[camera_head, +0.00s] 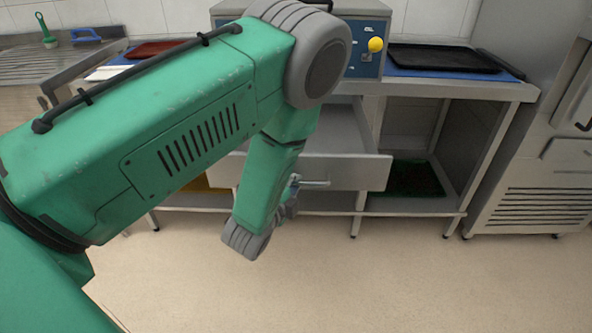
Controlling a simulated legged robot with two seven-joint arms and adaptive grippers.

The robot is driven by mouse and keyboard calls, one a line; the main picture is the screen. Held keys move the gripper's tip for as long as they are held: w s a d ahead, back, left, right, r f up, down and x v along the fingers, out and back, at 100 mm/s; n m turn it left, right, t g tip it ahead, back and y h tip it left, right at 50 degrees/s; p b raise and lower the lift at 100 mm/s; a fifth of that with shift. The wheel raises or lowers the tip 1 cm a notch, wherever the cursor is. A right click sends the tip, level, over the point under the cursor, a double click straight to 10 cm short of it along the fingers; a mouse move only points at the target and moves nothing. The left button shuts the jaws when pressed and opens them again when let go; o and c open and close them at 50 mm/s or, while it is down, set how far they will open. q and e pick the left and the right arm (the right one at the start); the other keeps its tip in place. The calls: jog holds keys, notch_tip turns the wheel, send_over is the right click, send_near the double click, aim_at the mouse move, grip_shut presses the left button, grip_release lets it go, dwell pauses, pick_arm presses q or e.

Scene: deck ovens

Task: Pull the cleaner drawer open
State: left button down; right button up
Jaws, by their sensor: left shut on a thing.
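The cleaner drawer (345,173) is a grey metal drawer under the counter in the middle of the view. It stands pulled out, with its empty-looking inside (335,140) showing behind the front panel. My left arm crosses the view from the left and hides the drawer's left part. My left gripper (294,186) is at the drawer front, shut on the drawer's bar handle (316,183). Much of the gripper is hidden behind my own wrist. My right gripper is not in view.
A blue control box with a yellow knob (375,45) stands on the counter above the drawer. A dark tray (440,58) lies to its right. A dark green item (413,178) sits on the lower shelf. A steel appliance (540,150) stands at right. The floor (400,285) in front is clear.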

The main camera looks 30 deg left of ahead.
pick_arm(q)
jog(key=shift+f, duration=0.1)
jog(key=c, duration=1.6)
grip_release()
jog(key=shift+w, duration=0.1)
jog(key=shift+o, duration=0.2)
jog(key=v, duration=1.2)
jog(key=shift+f, duration=0.1)
